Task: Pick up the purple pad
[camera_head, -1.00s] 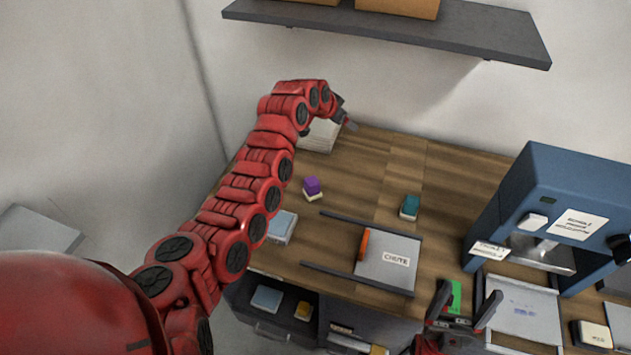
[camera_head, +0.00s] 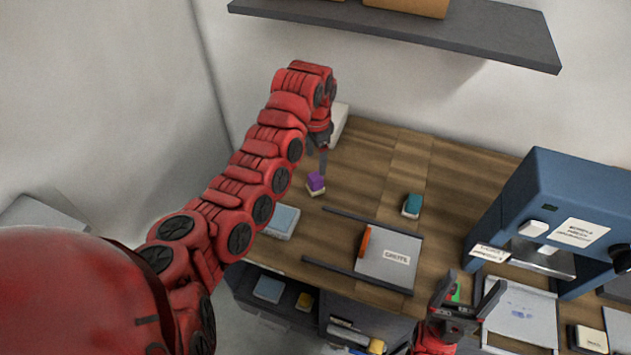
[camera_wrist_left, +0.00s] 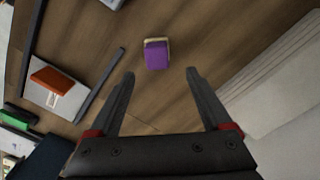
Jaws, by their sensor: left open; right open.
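The purple pad (camera_head: 316,181) is a small block with a pale base, standing on the wooden table left of the middle. In the left wrist view the purple pad (camera_wrist_left: 157,55) lies ahead of and between the fingertips, apart from both. My left gripper (camera_head: 318,150) points down just behind and above it; the left wrist view shows its two fingers spread and empty (camera_wrist_left: 160,75). My right gripper (camera_head: 470,292) is open and empty at the front right, near a green item (camera_head: 456,292).
A teal block (camera_head: 412,204) stands to the right of the pad. A labelled plate with an orange piece (camera_head: 388,262) lies between dark rails in front. A pale blue box (camera_head: 283,222) is at the left edge. A blue press (camera_head: 585,195) stands right, and a shelf (camera_head: 430,30) hangs above.

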